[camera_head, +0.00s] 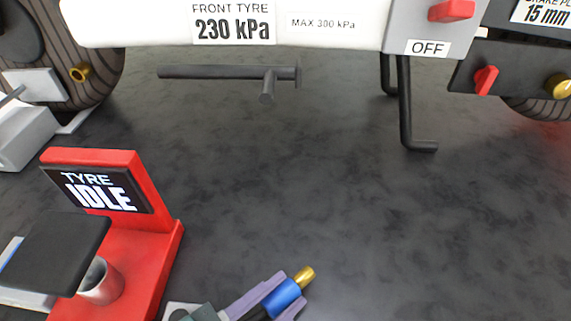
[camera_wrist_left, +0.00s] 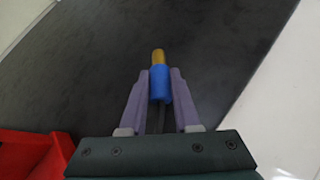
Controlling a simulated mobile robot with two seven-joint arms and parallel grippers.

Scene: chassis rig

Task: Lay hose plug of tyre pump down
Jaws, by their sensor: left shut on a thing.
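The hose plug (camera_head: 284,297) has a blue body and a gold tip. My left gripper (camera_head: 283,293) is shut on its blue body, at the bottom middle of the head view. In the left wrist view the plug (camera_wrist_left: 160,83) sits between the two purple-grey fingers (camera_wrist_left: 159,87), with its gold tip pointing away from the gripper. The red tyre pump (camera_head: 150,255) stands to the left of the gripper, and its display reads "TYRE IDLE". Its red body also shows at the lower left of the left wrist view (camera_wrist_left: 30,155). My right gripper is not in view.
The dark surface (camera_head: 300,190) is mostly clear between the pump and the white chassis bar (camera_head: 330,22). A dark handle-like bar (camera_head: 225,72) and a bent rod (camera_head: 406,115) hang below it. Wheels show at the upper left (camera_head: 100,60) and far right (camera_head: 545,110).

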